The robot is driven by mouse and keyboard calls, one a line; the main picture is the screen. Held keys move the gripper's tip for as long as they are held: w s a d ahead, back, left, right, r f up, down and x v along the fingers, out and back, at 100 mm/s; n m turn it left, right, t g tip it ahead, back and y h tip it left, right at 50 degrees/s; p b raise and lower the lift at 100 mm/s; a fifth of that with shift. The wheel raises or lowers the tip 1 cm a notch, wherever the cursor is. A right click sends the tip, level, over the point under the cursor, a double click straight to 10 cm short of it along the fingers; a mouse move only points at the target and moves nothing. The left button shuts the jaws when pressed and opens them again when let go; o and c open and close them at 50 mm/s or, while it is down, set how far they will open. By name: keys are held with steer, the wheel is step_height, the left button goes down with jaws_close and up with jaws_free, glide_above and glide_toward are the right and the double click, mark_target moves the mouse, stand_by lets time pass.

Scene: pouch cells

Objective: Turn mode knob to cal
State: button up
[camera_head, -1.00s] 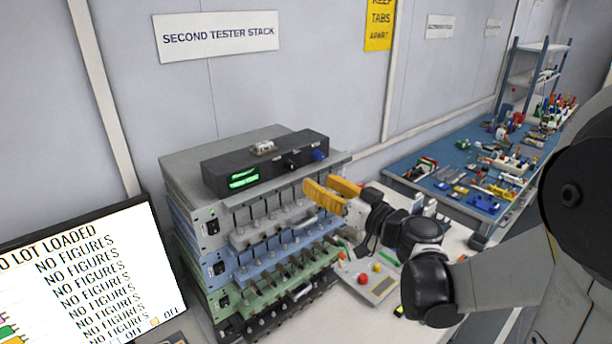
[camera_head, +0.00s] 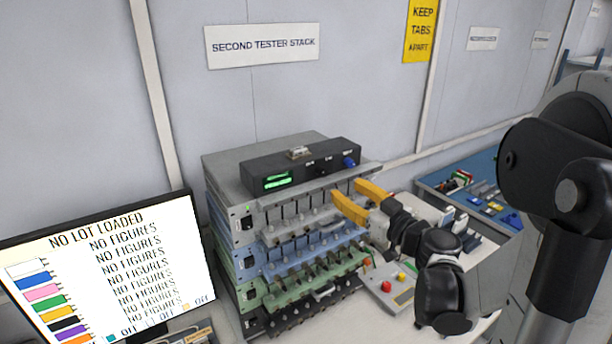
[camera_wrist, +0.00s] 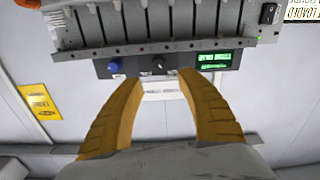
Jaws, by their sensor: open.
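A black tester box (camera_head: 300,165) with a lit green display (camera_head: 277,181) lies on top of the equipment stack. Its front carries a black knob (camera_head: 323,171) and a blue knob (camera_head: 348,162); their lettering is too small to read, so I cannot tell which one is the mode knob. My gripper (camera_head: 346,188) is open and empty, its yellow fingers in front of the box and a little below the knobs. In the wrist view the black knob (camera_wrist: 158,63) shows just beyond the gap between my fingertips (camera_wrist: 160,78), apart from them. The blue knob (camera_wrist: 115,67) lies left of the fingers.
Grey, blue and green tester units (camera_head: 245,265) with rows of clips fill the stack below the box. A monitor (camera_head: 110,270) stands at left. A small panel with red and yellow buttons (camera_head: 390,288) lies under my arm. A blue bench (camera_head: 480,195) is at right.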

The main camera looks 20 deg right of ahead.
mark_target(325, 174)
steer(key=w, duration=0.3)
steer(key=w+a, duration=0.1)
steer(key=w, duration=0.5)
steer(key=shift+w+a, duration=0.3)
steer(key=shift+w, duration=0.05)
steer(key=shift+c, duration=0.2)
